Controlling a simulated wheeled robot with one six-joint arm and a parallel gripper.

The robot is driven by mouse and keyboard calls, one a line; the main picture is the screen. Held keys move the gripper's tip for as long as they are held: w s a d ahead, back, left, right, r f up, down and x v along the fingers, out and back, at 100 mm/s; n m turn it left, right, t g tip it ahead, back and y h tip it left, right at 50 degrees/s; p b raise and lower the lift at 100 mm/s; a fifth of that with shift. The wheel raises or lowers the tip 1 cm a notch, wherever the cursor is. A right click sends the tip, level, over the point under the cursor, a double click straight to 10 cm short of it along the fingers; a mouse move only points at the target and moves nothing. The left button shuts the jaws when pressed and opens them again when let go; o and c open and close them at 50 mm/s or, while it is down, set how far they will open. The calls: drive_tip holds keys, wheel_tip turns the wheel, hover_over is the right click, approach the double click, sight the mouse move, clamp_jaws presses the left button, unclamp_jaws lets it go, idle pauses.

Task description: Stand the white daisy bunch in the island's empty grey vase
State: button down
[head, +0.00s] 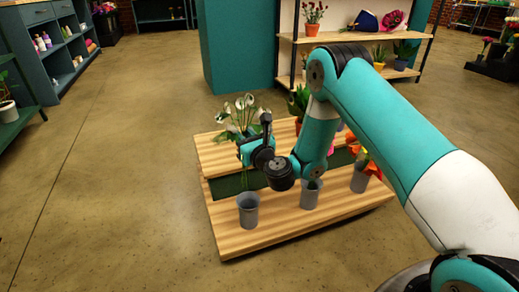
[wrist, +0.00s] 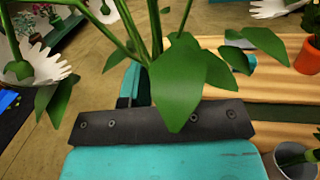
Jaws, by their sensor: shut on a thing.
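My gripper (head: 254,150) is shut on the stems of the white daisy bunch (head: 240,116). White blooms and green leaves (wrist: 183,80) rise above the jaws in the wrist view. In the head view the bunch is above the wooden island, behind and above the front-left grey vase (head: 248,212). That vase stands upright and looks empty; the bunch is apart from it. A second grey vase (head: 310,197) stands to its right, its top partly behind my arm. A third grey vase (head: 359,183) holds orange flowers. The stems' lower ends are hard to make out.
The wooden island (head: 285,226) has a raised back tier with a dark green front. An orange pot (wrist: 308,58) shows at the right of the wrist view. A teal pillar (head: 236,50) and a plant shelf (head: 350,67) stand behind. Floor is clear on the left.

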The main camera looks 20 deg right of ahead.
drive_tip(key=shift+s+d+f+n+y+b, duration=0.15)
drive_tip(key=shift+f+n+y+b, duration=0.25)
drive_tip(key=shift+b, duration=0.5)
drive_tip(key=shift+f, duration=0.15)
drive_tip(key=b, duration=1.2)
hover_over(249, 185)
drive_tip(key=f, duration=1.1)
drive_tip(key=shift+w+f, duration=0.2)
drive_tip(key=shift+f+b, duration=2.05)
drive_tip(key=shift+f, duration=0.2)
drive_tip(key=shift+f+b, duration=0.5)
drive_tip(key=shift+f, duration=0.1)
drive_tip(key=c, duration=0.9)
unclamp_jaws()
drive_tip(key=shift+o, duration=0.2)
